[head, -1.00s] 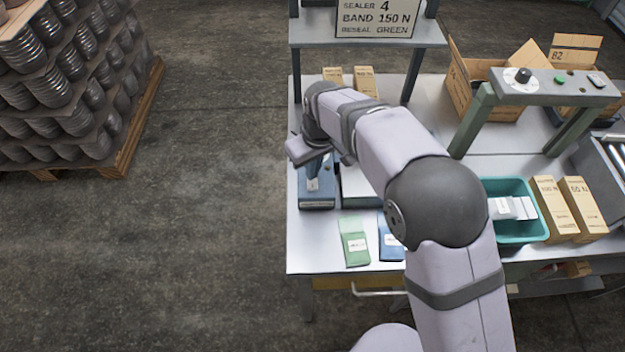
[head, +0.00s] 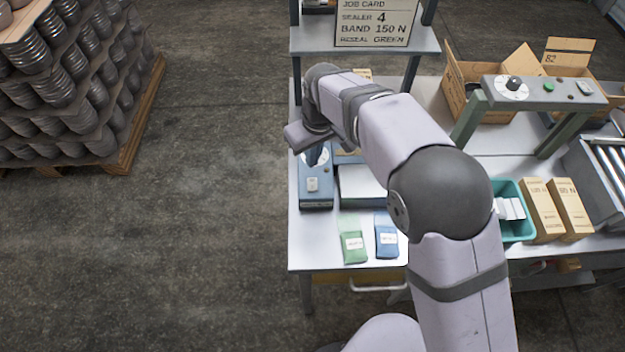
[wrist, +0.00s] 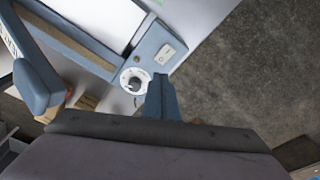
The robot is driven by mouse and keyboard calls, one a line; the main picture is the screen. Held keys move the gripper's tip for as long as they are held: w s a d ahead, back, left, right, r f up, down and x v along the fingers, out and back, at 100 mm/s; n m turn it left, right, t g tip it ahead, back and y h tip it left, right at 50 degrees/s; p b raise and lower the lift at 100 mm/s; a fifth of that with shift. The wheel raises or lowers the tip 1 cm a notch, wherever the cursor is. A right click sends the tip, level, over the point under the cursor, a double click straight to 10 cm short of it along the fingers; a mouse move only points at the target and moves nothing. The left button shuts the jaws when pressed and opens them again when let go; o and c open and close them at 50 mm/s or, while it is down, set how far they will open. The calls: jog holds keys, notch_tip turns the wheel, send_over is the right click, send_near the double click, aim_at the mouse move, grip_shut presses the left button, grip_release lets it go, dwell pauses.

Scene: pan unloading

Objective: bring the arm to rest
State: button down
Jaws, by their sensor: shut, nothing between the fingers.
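My gripper (head: 318,158) is above the back end of a blue heat sealer (head: 317,195) at the left edge of the workbench, and my wrist partly hides it. In the wrist view the dark blue fingers of my gripper (wrist: 162,100) are together with nothing between them. Beside and beyond them is the sealer (wrist: 152,68), with a round white dial (wrist: 133,82) and a white rocker switch (wrist: 168,52). From the wrist view I cannot tell whether the fingertips touch the sealer; they appear apart from it.
A green packet (head: 352,245) and a blue packet (head: 387,240) lie at the bench front. A teal bin (head: 516,236), cartons (head: 543,208) and a green-legged frame with a dial (head: 545,93) stand right. A sign (head: 375,22) tops the shelf.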

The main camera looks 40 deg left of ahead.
dwell(0.5)
jog(key=s+d+f+m+h, duration=0.1)
jog(key=s+d+f, duration=0.1)
jog(key=d, duration=0.3)
jog(key=s+d+f+m+h, duration=0.1)
jog(key=s+d+f, duration=0.1)
jog(key=d, duration=0.3)
jog(key=s+d+f+g+h, duration=0.1)
jog(key=s+d+f, duration=0.1)
jog(key=d+f, duration=0.2)
jog(key=shift+d+f+m, duration=0.35)
jog(key=shift+d+m, duration=0.05)
jog(key=shift+d, duration=0.35)
jog(key=w+d+r+m+b, duration=0.1)
jog(key=d+m, duration=0.3)
jog(key=d, duration=0.7)
jog(key=w+d+r+m+b, duration=0.1)
jog(key=d+r+m, duration=0.2)
jog(key=d, duration=0.8)
jog(key=w+d+r+m+y+b, duration=0.1)
jog(key=d+m, duration=0.4)
jog(key=d, duration=0.7)
jog(key=shift+w+r+t, duration=0.15)
jog(key=shift+r+t, duration=0.15)
jog(key=shift+r, duration=0.6)
